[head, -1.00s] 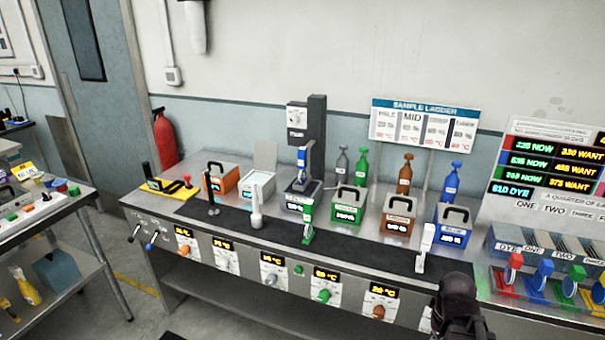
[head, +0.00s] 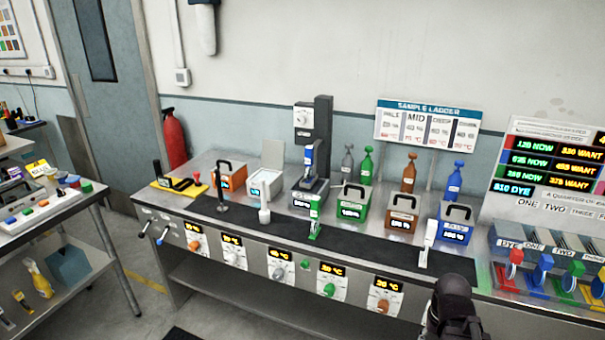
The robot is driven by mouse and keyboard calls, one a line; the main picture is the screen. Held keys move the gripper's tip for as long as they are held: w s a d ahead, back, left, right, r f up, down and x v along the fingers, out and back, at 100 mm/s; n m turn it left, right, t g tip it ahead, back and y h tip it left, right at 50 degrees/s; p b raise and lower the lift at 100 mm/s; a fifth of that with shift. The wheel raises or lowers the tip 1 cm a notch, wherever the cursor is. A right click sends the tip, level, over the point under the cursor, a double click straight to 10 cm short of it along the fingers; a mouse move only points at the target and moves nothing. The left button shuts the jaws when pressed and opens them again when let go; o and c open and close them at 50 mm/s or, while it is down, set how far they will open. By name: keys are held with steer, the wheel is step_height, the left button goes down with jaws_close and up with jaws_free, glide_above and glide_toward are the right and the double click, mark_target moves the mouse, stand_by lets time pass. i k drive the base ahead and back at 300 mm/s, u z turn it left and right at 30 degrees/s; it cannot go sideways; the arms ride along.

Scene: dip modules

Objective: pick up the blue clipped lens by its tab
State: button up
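A blue disc-shaped piece (head: 541,268), which looks like the blue clipped lens, stands upright on a blue base at the right end of the bench. It is between a red one (head: 514,262) and a green one (head: 574,273). Its tab is too small to make out. Another small blue piece (head: 308,157) is on the dark upright stand at the back middle; I cannot tell what it is. My gripper (head: 452,312) is a dark shape at the bottom edge, left of and nearer than the blue disc and apart from it. Its fingers cannot be made out.
Lidded tanks, including a green one (head: 351,211) and a blue one (head: 456,232), line the bench. A white upright piece (head: 428,240) stands on the black mat (head: 375,254) near my gripper. Bottles (head: 454,180) stand behind. A cart (head: 70,215) is at the left.

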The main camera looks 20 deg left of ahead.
mark_target(309, 149)
steer(key=u, duration=0.45)
steer(key=k, duration=1.25)
steer(key=u, duration=0.8)
steer(key=i, duration=1.75)
steer(key=z, duration=0.6)
steer(key=i, duration=0.5)
steer(key=z, duration=0.25)
